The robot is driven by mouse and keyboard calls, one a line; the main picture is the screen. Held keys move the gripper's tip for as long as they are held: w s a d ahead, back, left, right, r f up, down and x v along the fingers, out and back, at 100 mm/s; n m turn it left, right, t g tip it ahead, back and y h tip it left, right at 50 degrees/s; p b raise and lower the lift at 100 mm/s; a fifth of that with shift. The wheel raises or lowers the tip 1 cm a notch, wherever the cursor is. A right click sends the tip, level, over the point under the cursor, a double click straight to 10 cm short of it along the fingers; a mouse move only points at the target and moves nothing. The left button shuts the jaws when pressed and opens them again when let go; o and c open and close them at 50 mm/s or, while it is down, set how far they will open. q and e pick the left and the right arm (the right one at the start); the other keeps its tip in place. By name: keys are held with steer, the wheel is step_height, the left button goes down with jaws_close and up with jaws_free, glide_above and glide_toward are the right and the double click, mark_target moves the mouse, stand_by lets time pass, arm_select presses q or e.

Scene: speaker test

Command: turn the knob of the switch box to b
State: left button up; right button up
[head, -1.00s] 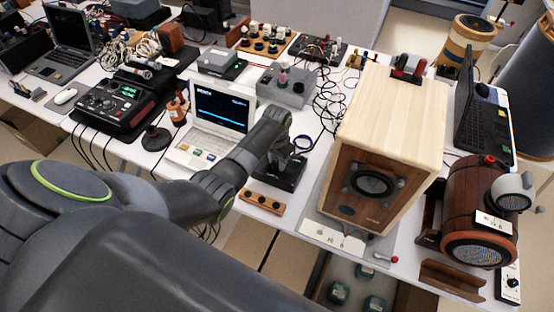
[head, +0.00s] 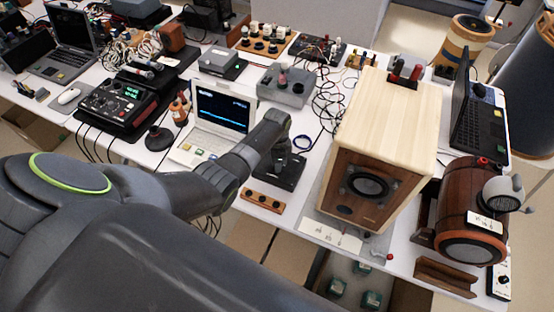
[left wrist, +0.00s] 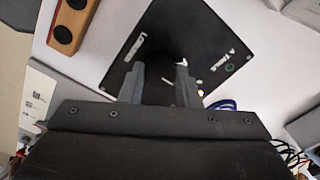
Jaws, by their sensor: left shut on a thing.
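The switch box (head: 290,183) is a low black box near the front edge of the table, left of the wooden speaker. In the left wrist view its black top (left wrist: 210,35) shows white labels and a small green ring; one label starts with A. My left gripper (left wrist: 160,80) is over the middle of this top, shut on the dark knob. The knob is mostly hidden between the fingers, and I cannot tell which label it points to. In the head view my left gripper (head: 274,158) comes down onto the box, its fingertips mostly hidden. My right gripper is not in view.
A pale wooden speaker (head: 392,115) stands right of the box, and a brown barrel-shaped speaker (head: 465,215) further right. A white laptop (head: 205,143) is at the left. A wooden strip with dark holes (head: 262,200) lies in front. Loose cables (head: 330,100) lie behind.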

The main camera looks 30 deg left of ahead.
arm_select(q)
steer(key=shift+m, duration=0.3)
steer(key=o, duration=1)
steer(key=shift+r, duration=0.1)
step_height(320, 180, up, 17)
steer(key=shift+r+b, duration=0.15)
steer(key=shift+b, duration=0.25)
stand_by(0.3)
